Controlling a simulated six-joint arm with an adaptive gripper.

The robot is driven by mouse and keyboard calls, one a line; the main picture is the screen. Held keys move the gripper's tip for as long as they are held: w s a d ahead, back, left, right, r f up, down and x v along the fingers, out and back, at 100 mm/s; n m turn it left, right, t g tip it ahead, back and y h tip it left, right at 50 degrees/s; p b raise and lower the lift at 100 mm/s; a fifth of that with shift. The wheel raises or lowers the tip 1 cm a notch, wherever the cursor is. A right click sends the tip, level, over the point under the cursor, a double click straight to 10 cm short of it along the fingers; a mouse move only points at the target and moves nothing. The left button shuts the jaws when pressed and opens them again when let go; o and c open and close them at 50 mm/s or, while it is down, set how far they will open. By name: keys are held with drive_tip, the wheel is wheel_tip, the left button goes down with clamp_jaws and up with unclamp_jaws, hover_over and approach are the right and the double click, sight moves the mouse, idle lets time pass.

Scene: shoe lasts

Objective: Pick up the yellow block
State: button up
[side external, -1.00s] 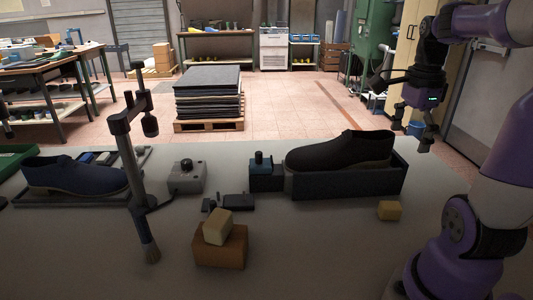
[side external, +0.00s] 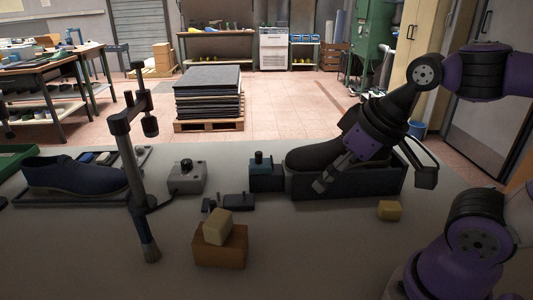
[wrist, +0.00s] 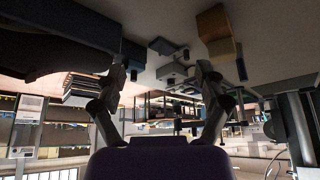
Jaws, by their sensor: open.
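A small yellow block (side external: 389,210) lies on the table at the right, in front of the dark box. A second, pale yellow block (side external: 218,223) rests tilted on top of an orange-brown block (side external: 220,246) near the front middle. The brown block (wrist: 211,22) and the paler block (wrist: 224,48) seem to show at the top of the wrist view. My gripper (side external: 324,184) is in front of the dark shoe and box, pointing down and left, apart from both yellow blocks. In the wrist view its fingers (wrist: 161,72) are spread with nothing between them.
A dark shoe (side external: 310,158) sits on a black box (side external: 305,187) behind my gripper. An upright post (side external: 138,190) and a blue shoe (side external: 70,176) are farther left.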

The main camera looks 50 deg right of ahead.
drive_tip(key=n+g+h, duration=1)
drive_tip(key=g, duration=0.2)
approach(398, 208)
drive_tip(key=shift+w+f, duration=0.85)
drive_tip(key=shift+w, duration=0.05)
drive_tip(key=shift+s+d+f+n+g+h, duration=0.15)
drive_tip(key=shift+s+d+n+g+h, duration=0.2)
drive_tip(key=shift+n+h, duration=0.25)
drive_tip(key=shift+s+d+f, duration=0.1)
drive_tip(key=shift+s+d, duration=0.15)
drive_tip(key=shift+d, duration=0.1)
drive_tip(key=x, duration=1)
drive_tip(key=shift+s+a, duration=0.1)
drive_tip(key=shift+a, duration=0.05)
drive_tip(key=c, duration=1.2)
